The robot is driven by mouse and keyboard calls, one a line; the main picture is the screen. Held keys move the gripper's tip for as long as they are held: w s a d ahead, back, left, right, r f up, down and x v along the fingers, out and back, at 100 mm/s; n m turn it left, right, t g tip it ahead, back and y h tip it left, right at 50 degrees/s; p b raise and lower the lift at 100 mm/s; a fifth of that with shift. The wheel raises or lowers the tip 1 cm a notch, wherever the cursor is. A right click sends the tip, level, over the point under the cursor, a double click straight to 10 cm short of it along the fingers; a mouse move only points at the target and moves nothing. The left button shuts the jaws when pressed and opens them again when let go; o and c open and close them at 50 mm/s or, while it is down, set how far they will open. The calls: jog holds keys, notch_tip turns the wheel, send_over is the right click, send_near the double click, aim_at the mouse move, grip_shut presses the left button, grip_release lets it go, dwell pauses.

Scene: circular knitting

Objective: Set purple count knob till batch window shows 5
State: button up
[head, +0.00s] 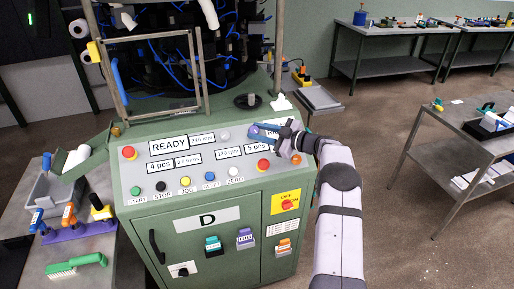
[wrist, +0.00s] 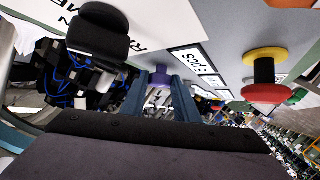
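A purple knob (wrist: 160,77) shows between the two blue fingertips of my gripper (wrist: 160,84) in the wrist view. The fingers lie one on each side of it; whether they touch it is too small to tell. In the head view my gripper (head: 262,133) is at the upper right of the green control panel, over the purple knob (head: 254,129), which is partly hidden. A white window just below the knob reads "5 pcs" (head: 257,148); it appears upside down in the wrist view (wrist: 196,61). Another window, at the panel's left, reads "4 pcs" (head: 160,167).
A red button (head: 263,164) sits below the "5 pcs" window and another red button (head: 129,152) at the left. A row of coloured buttons runs along the panel's lower edge. A black round part (head: 247,100) stands just behind the panel.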

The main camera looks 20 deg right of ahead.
jog(key=shift+o, duration=0.3)
jog(key=shift+r, duration=0.1)
jog(key=s+r+p, duration=0.1)
jog(key=r+p, duration=0.1)
jog(key=s+r+p, duration=0.2)
jog(key=shift+s+r, duration=0.2)
jog(key=shift+r, duration=0.2)
dwell(0.4)
jog(key=o, duration=0.3)
jog(key=f+p+v, duration=0.1)
jog(key=v, duration=0.5)
jog(key=shift+r, duration=0.5)
